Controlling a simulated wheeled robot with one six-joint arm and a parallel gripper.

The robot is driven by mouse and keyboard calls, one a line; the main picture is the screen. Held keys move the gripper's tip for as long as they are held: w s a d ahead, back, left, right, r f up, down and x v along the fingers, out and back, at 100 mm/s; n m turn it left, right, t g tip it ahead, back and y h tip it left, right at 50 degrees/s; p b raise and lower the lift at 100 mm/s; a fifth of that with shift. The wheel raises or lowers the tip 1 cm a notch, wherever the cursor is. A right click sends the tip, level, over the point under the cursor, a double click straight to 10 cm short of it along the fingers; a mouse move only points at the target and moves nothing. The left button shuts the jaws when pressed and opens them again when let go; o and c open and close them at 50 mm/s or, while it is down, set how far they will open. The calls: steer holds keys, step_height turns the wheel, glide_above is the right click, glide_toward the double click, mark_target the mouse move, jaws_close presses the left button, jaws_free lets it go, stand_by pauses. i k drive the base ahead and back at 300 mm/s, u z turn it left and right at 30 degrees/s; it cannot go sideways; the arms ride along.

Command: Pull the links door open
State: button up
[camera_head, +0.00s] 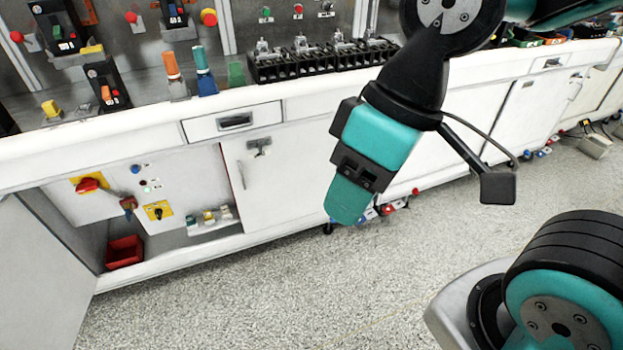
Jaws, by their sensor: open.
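No label shows which door is the links door. A white cabinet door (285,180) under the bench is closed, with a small metal latch (259,147) near its top left. My gripper (346,205) hangs in front of this door's right side, pointing down and apart from the latch. It is teal and black, and it is open and holds nothing that I can see. It hides part of the door's right side. Another white door (40,270) at the far left stands open, showing a compartment with switches.
The open compartment holds a red bin (125,251) and a red rotary switch (88,185). A closed drawer (233,122) sits above the latched door. The bench top (130,122) carries several breakers and link blocks. The speckled floor (250,300) in front is mostly clear.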

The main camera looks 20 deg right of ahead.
mark_target(293, 175)
steer(key=k, duration=1.15)
steer(key=u, duration=0.55)
steer(key=i, duration=1.4)
steer(key=z, duration=0.7)
steer(key=i, duration=0.25)
steer(key=z, duration=0.4)
